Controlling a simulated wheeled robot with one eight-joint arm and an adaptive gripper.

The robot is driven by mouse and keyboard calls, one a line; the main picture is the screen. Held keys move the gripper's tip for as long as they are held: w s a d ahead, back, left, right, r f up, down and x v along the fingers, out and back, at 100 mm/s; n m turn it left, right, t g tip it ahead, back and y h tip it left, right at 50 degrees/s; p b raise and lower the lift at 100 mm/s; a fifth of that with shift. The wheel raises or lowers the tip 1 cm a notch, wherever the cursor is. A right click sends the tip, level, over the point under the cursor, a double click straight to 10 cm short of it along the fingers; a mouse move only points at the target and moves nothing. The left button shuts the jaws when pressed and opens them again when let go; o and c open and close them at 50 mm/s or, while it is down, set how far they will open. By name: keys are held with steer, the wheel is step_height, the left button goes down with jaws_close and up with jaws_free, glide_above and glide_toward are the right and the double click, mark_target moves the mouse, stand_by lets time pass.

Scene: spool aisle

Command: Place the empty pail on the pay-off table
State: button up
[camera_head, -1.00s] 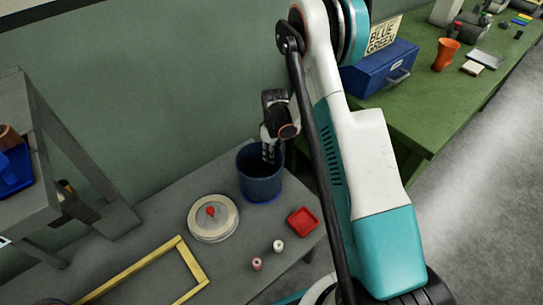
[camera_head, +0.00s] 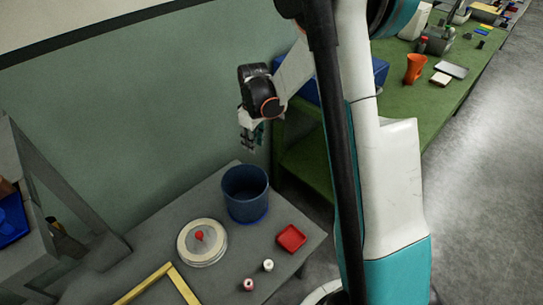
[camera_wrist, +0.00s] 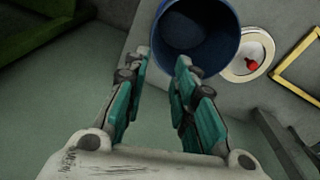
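The empty blue pail (camera_head: 246,196) stands upright on a grey table (camera_head: 150,216), near its back edge by the green wall. In the wrist view the pail (camera_wrist: 197,38) shows at the top, and I see into its dark inside. My gripper (camera_head: 251,145) is above the pail in the head view, apart from it. In the wrist view my gripper's two teal fingers (camera_wrist: 163,60) are spread with a gap between them, nothing held. I cannot tell which table is the pay-off table.
A white lidded disc with a red knob (camera_head: 201,242), a red tray (camera_head: 291,238), two small spools (camera_head: 258,275) and a yellow frame (camera_head: 163,284) lie on the grey table. A green bench (camera_head: 445,88) at right bears an orange cup (camera_head: 414,68) and other items.

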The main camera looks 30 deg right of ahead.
steer(key=s+a+r+m+t, duration=0.1)
steer(key=s+a+r, duration=0.1)
steer(key=s+r, duration=0.45)
steer(key=s+a+r+m+t, duration=0.15)
steer(key=s+r, duration=0.25)
steer(key=r, duration=0.6)
steer(key=s+a+r+m+t, duration=0.1)
steer(key=s+r+t, duration=0.1)
steer(key=s, duration=0.6)
steer(key=s+a+r+m+t, duration=0.1)
steer(key=s+m+t, duration=0.1)
steer(key=s, duration=0.5)
steer(key=shift+s+r, duration=0.4)
steer(key=shift+a+m, duration=0.2)
steer(key=shift+m, duration=0.05)
